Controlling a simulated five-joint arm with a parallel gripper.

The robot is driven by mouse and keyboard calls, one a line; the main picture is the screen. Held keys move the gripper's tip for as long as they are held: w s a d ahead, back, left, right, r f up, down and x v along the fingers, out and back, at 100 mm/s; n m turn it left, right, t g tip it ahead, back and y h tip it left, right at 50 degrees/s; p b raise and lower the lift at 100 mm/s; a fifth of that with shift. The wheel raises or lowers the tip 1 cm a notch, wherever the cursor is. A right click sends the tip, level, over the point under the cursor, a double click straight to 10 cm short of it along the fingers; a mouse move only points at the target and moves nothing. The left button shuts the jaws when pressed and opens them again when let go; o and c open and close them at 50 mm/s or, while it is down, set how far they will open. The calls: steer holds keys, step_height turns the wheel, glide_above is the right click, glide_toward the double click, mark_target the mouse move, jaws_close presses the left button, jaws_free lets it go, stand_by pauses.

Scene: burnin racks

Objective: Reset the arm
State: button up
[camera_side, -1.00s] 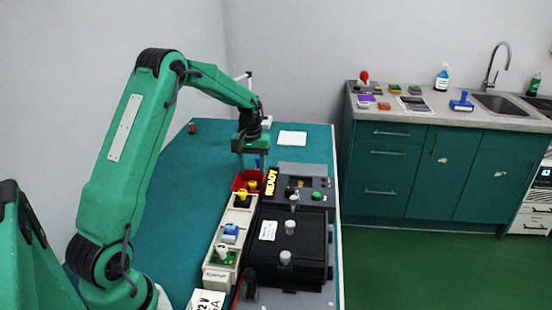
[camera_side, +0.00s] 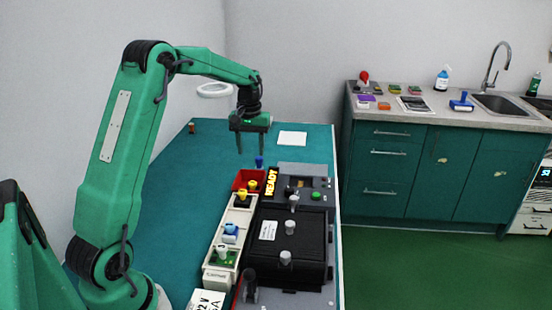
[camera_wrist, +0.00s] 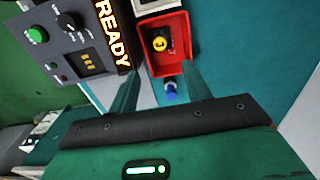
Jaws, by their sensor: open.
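My gripper (camera_side: 252,145) is open and empty in the side view, pointing down above the far part of the teal table. Its two fingers also show in the wrist view (camera_wrist: 162,95), apart with nothing between them but the scene below. Under and in front of it is a red bin (camera_side: 241,180) holding a yellow-topped part (camera_side: 253,187); the bin also shows in the wrist view (camera_wrist: 184,76). A small blue-topped item (camera_side: 259,162) stands just behind the bin.
A long light rack (camera_side: 210,265) with yellow, blue and white-topped parts runs toward the front. Beside it are a black box (camera_side: 310,243) and a grey panel with a lit READY sign (camera_side: 272,182). The table's left side (camera_side: 170,215) is clear.

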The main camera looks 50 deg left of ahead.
steer(key=s+d+r+m+t, duration=0.1)
steer(key=s+d+r+m, duration=0.1)
steer(key=s+d+r, duration=0.4)
steer(key=s+d+r+m+t, duration=0.25)
steer(key=d+r, duration=0.25)
steer(key=d, duration=0.3)
steer(key=s+d+m+t, duration=0.1)
steer(key=s+d+m, duration=0.1)
steer(key=s+d, duration=0.2)
steer(key=s+d+f+m+t, duration=0.1)
steer(key=s+d, duration=0.4)
steer(key=s, duration=0.6)
steer(key=shift+s+d+f+m, duration=0.15)
steer(key=shift+d+f+m, duration=0.05)
steer(key=shift+m, duration=0.55)
stand_by(0.3)
